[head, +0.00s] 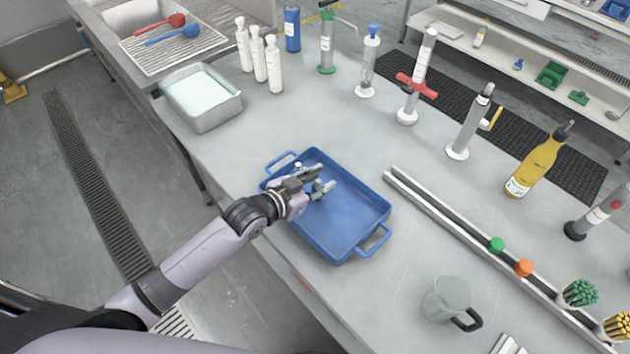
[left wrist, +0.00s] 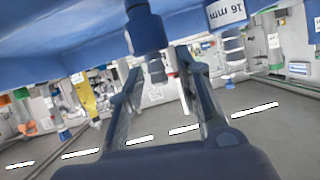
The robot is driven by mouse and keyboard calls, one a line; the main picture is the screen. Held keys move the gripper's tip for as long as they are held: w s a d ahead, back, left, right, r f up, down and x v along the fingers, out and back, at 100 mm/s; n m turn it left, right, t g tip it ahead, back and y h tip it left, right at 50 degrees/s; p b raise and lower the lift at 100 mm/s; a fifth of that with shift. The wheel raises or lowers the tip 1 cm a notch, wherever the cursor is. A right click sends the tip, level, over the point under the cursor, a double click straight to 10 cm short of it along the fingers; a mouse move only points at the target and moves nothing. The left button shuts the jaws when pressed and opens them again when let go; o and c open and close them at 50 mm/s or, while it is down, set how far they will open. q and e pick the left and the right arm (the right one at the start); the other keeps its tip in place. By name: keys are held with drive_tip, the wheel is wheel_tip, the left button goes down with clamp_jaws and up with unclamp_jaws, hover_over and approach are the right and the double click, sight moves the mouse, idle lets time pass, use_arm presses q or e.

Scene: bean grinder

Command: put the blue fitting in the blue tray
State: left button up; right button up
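The blue tray (head: 345,215) lies on the grey bench, and its blue surface also fills the top of the left wrist view (left wrist: 50,40). My left gripper (head: 318,179) is low over the tray's far left part, with its fingers apart. In the left wrist view, a blue fitting with a grey narrow end (left wrist: 146,32) shows near and between the fingertips (left wrist: 160,62). I see no clear grip on it. In the head view the fitting is hard to make out against the tray and gripper. My right gripper is not in view.
A metal rail (head: 440,220) runs right of the tray, and a clear jug (head: 447,298) stands near the front. Several bottles and dispensers, including a yellow bottle (head: 535,165), stand at the back. A metal pan (head: 202,98) is at the left.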

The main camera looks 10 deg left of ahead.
use_arm(q)
drive_tip(key=b+v, duration=0.1)
drive_tip(key=v, duration=1.1)
